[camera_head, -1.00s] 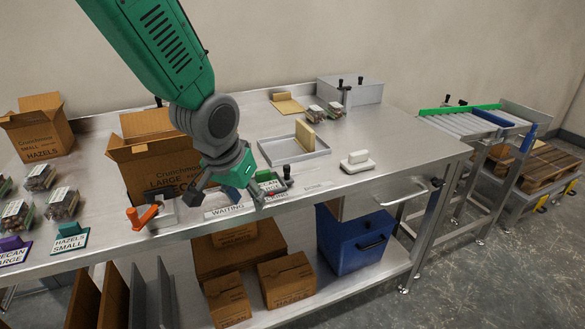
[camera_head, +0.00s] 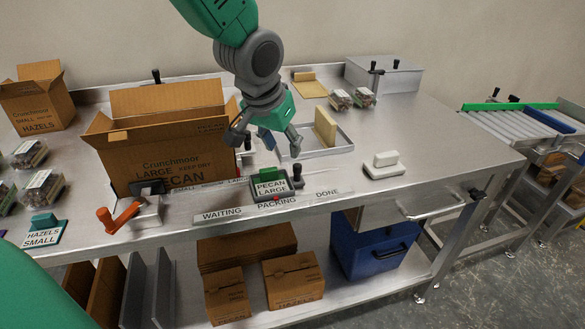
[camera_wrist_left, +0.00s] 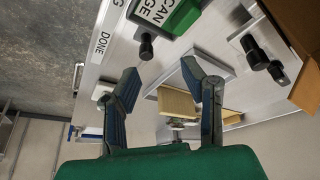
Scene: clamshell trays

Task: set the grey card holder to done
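The grey card holder (camera_head: 256,190) stands on the bench behind the label strip (camera_head: 240,211), in line with PACKING. It holds a PECAN LARGE card (camera_head: 271,188) with a green top. A red mark shows at its front edge, and a black knob (camera_head: 297,173) stands at its right end. The DONE label is farther right; it also shows in the left wrist view (camera_wrist_left: 103,46). My left gripper (camera_head: 266,141) is above and behind the holder, open and empty, apart from the knob (camera_wrist_left: 147,46). My right gripper is not in view.
A large open pecan box (camera_head: 165,165) stands left of the holder, behind an orange-handled device (camera_head: 122,218). A shallow tray (camera_head: 343,146) lies behind it to the right. A white block-like object (camera_head: 383,168) sits right of DONE.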

